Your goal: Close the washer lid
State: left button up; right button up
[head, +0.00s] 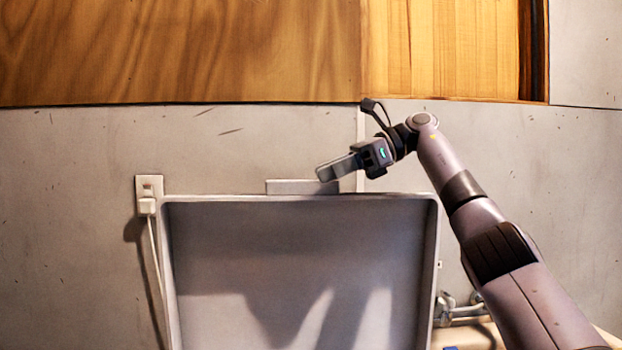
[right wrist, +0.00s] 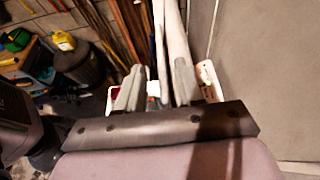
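The washer lid (head: 300,255) stands raised in the head view, its pale grey inner face and raised rim towards me. My right gripper (head: 330,171) is just above the lid's top edge, right of its middle, with its fingers pointing left. In the right wrist view, the two fingers of my right gripper (right wrist: 157,85) are apart, with nothing clearly held between them. A pale upright strip (right wrist: 176,45), probably the lid's edge, shows beyond the fingers. I cannot tell whether the gripper touches the lid. My left gripper is not in view.
A grey wall (head: 70,250) stands behind the lid, with wooden cabinets (head: 180,50) above. An outlet with a plug (head: 148,195) and cord is left of the lid. Pipes (head: 462,312) show at lower right. The right wrist view shows a dark bin (right wrist: 83,65) and cluttered shelving.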

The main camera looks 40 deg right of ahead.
jog(key=shift+x, duration=2.15)
jog(key=shift+r, duration=0.1)
grip_shut()
